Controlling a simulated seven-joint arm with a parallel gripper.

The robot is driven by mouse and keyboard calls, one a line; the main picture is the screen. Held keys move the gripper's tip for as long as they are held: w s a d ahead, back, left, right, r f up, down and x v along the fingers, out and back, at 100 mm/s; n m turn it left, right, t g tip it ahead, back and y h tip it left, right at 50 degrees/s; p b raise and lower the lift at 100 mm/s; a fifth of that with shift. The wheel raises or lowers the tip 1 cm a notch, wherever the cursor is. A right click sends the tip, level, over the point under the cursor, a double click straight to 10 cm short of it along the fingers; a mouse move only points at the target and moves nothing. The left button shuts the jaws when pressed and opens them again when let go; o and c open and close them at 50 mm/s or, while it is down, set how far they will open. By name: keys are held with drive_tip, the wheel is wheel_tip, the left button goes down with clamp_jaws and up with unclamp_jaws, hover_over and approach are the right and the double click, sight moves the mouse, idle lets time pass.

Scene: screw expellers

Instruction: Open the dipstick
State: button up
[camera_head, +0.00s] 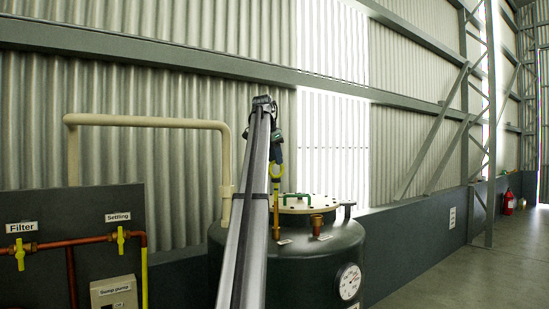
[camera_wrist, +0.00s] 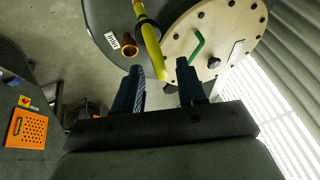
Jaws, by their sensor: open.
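The yellow dipstick (camera_head: 276,187) stands upright on top of the dark tank (camera_head: 312,252), with a ring-shaped handle at its upper end. In the wrist view the yellow dipstick (camera_wrist: 152,45) runs from the top edge to near the gap between my fingertips, with a dark collar around it. My gripper (camera_head: 275,152) is just above the dipstick's handle. In the wrist view my gripper (camera_wrist: 162,72) is open, with one dark finger on each side of the gap. I see no grip on the dipstick; exact contact cannot be told. The stick's lower end is hidden.
A cream bolted lid (camera_head: 305,204) with a green handle (camera_wrist: 197,45) lies beside the dipstick. A short brass pipe (camera_head: 316,224) stands close by. A round gauge (camera_head: 348,281) is on the tank's front. A cream pipe (camera_head: 150,121) bends behind, left of my arm.

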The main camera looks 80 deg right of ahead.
drive_tip(key=v, duration=1.3)
drive_tip(key=shift+a+r, duration=0.2)
drive_tip(key=shift+r, duration=0.15)
